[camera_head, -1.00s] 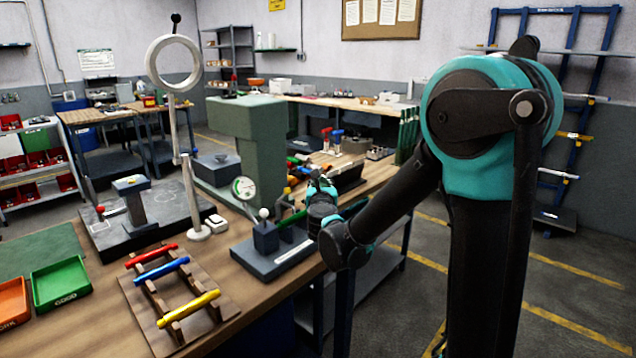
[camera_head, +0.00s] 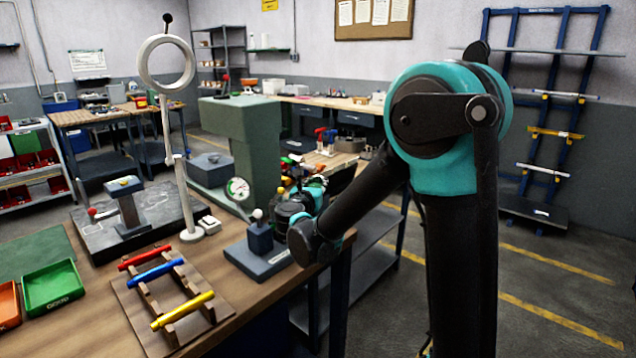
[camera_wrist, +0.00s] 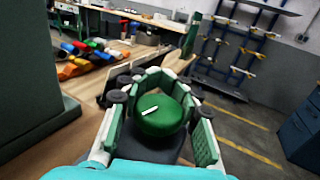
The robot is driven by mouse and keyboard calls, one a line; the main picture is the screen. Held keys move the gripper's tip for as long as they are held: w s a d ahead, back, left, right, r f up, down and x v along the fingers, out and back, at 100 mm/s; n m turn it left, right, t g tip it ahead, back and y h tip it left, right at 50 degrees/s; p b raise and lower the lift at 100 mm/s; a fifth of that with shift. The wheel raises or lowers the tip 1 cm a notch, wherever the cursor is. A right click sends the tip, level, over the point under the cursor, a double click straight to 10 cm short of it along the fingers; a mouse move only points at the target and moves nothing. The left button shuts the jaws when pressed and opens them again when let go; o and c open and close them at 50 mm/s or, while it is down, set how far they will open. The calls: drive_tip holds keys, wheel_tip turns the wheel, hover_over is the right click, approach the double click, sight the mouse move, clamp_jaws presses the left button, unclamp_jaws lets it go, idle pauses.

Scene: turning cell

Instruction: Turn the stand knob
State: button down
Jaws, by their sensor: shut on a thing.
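The stand knob (camera_wrist: 160,114) is a round green knob with a white line on its face, in the middle of the wrist view. My gripper (camera_wrist: 156,100) has its fingers around the knob, shut on it, pads on both sides. The white line slants up to the right. In the head view my gripper (camera_head: 303,198) is at the bench's right side, just behind a small grey stand (camera_head: 262,240) with a white ball. A dial gauge (camera_head: 238,189) stands beside it. The knob is hidden there behind my arm.
A large green machine column (camera_head: 255,145) rises behind the stand. A wooden rack (camera_head: 128,297) with red, blue and yellow bars lies in front. A tall post with a white ring (camera_head: 146,68) stands to the left. Coloured-handled tools (camera_wrist: 90,52) lie beyond my gripper.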

drive_tip(key=c, duration=1.1)
unclamp_jaws()
drive_tip(key=shift+o, duration=0.2)
drive_tip(key=v, duration=1.2)
drive_tip(key=shift+c, duration=0.2)
